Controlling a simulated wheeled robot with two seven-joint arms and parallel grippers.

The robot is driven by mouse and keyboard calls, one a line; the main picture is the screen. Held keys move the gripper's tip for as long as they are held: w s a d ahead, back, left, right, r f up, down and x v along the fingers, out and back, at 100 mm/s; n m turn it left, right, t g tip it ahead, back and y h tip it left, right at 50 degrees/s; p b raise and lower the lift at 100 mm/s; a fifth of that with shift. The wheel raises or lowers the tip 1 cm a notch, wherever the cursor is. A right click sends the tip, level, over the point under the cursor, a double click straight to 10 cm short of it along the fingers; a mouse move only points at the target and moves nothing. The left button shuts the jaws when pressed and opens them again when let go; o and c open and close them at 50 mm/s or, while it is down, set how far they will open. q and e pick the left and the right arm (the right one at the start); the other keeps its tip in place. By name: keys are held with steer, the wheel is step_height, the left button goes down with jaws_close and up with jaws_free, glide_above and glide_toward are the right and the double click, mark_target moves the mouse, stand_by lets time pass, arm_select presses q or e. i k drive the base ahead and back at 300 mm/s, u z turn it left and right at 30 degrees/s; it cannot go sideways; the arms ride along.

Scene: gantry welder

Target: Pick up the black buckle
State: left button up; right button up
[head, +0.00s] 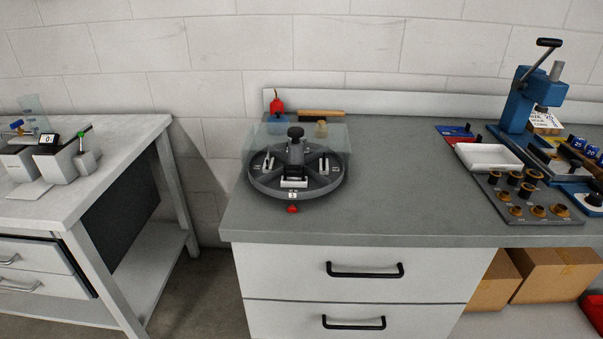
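A round dark grey turntable (267,183) with a black centre knob (295,133) stands on the grey workbench (400,220). Small black and white parts sit in its sections. The front section, above a small label, holds a white and black piece (293,182). I cannot tell for sure whether any of these small parts is the black buckle. Neither of my grippers is in view.
A clear panel (335,140) stands around the turntable's back. A red knob (292,209) sits at its front. To the right are a white tray (488,157), a grey plate with several brass-coloured pieces (515,211) and a blue lever press (517,105). The bench between is clear.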

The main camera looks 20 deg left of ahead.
mark_target(288, 167)
steer(key=u, duration=0.55)
steer(key=k, duration=0.6)
steer(key=z, duration=0.55)
steer(key=i, duration=1.15)
steer(key=u, duration=0.05)
